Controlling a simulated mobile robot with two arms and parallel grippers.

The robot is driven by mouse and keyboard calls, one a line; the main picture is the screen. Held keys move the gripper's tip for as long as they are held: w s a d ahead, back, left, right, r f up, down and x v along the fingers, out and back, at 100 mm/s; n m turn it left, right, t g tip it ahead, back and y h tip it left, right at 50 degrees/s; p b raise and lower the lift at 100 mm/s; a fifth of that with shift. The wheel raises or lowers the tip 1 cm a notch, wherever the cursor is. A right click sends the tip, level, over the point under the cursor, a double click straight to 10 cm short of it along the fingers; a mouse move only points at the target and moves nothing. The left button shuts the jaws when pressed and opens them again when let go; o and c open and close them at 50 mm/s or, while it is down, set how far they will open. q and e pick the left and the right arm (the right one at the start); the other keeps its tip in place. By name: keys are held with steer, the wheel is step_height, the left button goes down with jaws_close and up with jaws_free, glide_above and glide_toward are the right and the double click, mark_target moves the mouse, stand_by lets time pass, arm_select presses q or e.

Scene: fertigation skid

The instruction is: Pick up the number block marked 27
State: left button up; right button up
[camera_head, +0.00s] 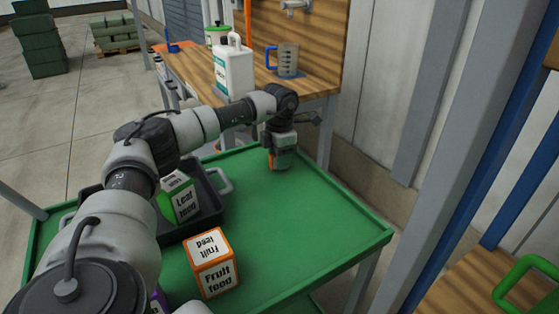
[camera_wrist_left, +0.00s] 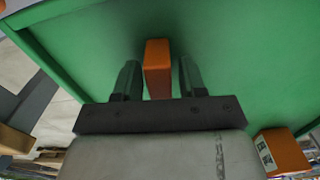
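An orange block (camera_head: 285,161) stands on the green table top near its far edge, under my left gripper. In the left wrist view the orange block (camera_wrist_left: 157,68) sits between the two fingers. No number shows on the faces in view, so I cannot tell whether it is marked 27. My left gripper (camera_head: 279,163) points down at it, and the wrist view also shows this gripper (camera_wrist_left: 158,80). Its fingers are apart on both sides of the block, with a small gap visible at the right finger. My right gripper is not in view.
An orange and white Fruit feed box (camera_head: 213,264) stands on the green table (camera_head: 310,225). A green Leaf feed box (camera_head: 180,200) is in a dark tray (camera_head: 212,222). A white jug (camera_head: 233,70) and a measuring cup (camera_head: 287,60) stand on the wooden bench behind. The table's right part is clear.

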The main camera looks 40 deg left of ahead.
arm_select(q)
jaws_close()
